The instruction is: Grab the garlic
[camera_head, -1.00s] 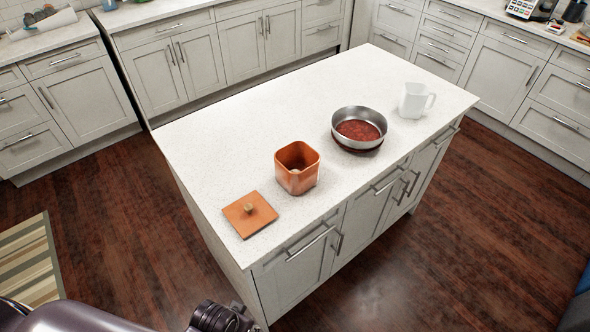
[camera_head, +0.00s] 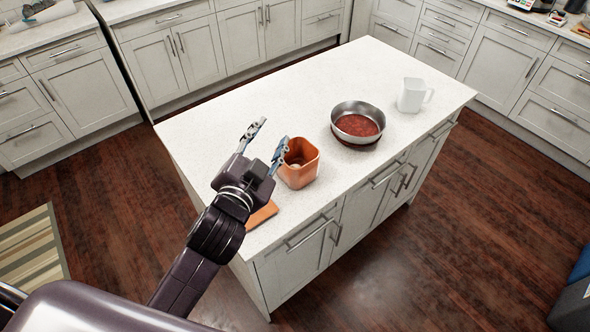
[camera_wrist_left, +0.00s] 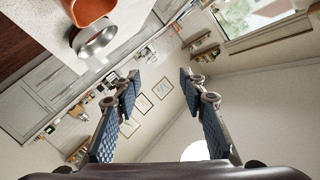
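An orange square canister (camera_head: 300,175) stands upright with an open top on the white island. A small pale thing shows inside it, perhaps the garlic (camera_head: 295,166), but it is too small to be sure. My left gripper (camera_head: 270,136) is open and empty, with its fingers spread above the island. Its right finger overlaps the canister's left rim in the head view; I cannot tell if they touch. In the left wrist view, the open fingers (camera_wrist_left: 159,76) point past the canister (camera_wrist_left: 90,9), which shows at the top left. My right gripper is not in view.
The orange lid (camera_head: 262,214) lies left of the canister, partly hidden behind my left arm. A steel pan (camera_head: 358,108) with red contents and a white pitcher (camera_head: 412,95) stand to the right. The island top (camera_head: 235,108) is clear behind them.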

